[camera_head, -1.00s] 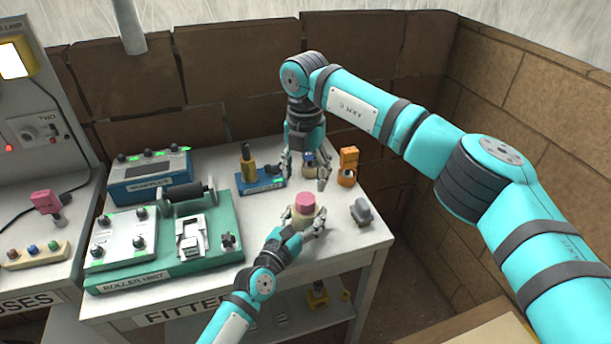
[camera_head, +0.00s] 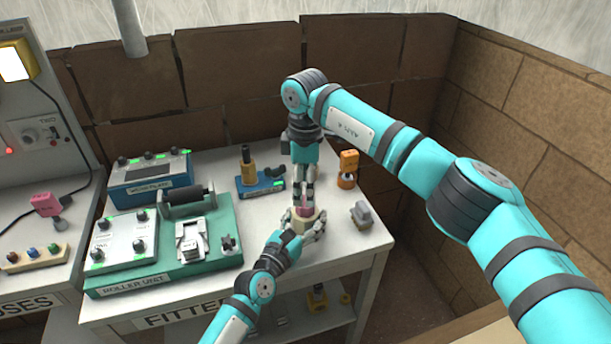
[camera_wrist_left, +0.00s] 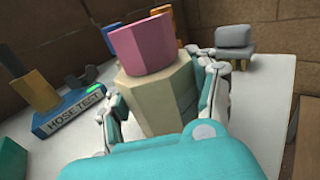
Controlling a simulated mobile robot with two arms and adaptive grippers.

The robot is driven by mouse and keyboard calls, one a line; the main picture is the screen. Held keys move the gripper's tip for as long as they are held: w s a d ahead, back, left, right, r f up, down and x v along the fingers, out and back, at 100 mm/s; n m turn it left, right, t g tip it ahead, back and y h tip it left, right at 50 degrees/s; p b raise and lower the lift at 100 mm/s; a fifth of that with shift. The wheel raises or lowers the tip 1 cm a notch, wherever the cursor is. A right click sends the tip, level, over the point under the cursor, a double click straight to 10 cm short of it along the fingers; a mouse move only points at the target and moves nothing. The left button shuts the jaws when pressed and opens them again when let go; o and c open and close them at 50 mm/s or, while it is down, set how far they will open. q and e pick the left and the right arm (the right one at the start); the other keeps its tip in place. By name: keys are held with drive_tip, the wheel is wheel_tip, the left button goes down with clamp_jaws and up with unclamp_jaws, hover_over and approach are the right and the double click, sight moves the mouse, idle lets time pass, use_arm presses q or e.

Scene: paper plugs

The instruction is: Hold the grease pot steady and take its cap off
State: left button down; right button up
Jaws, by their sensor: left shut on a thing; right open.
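The grease pot (camera_head: 295,225) is a cream, faceted pot standing upright at the front of the white bench; it also shows in the left wrist view (camera_wrist_left: 165,100). Its pink cap (camera_wrist_left: 143,44) sits on top, and in the head view the cap (camera_head: 305,211) is partly hidden. My left gripper (camera_head: 303,234) is shut on the pot's body, a finger on either side, as the left wrist view shows. My right gripper (camera_head: 304,203) points down just above the cap, open. Whether its fingertips touch the cap cannot be told.
A green roller unit (camera_head: 165,275) and a blue meter box (camera_head: 140,189) fill the bench's left. A blue hose-test block (camera_head: 262,188) stands behind the pot. An orange-topped item (camera_head: 348,168) and a grey piece (camera_head: 362,215) stand to the right, near the bench edge.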

sight(303, 211)
drive_tip(key=shift+f, duration=2.8)
drive_tip(key=shift+c, duration=0.5)
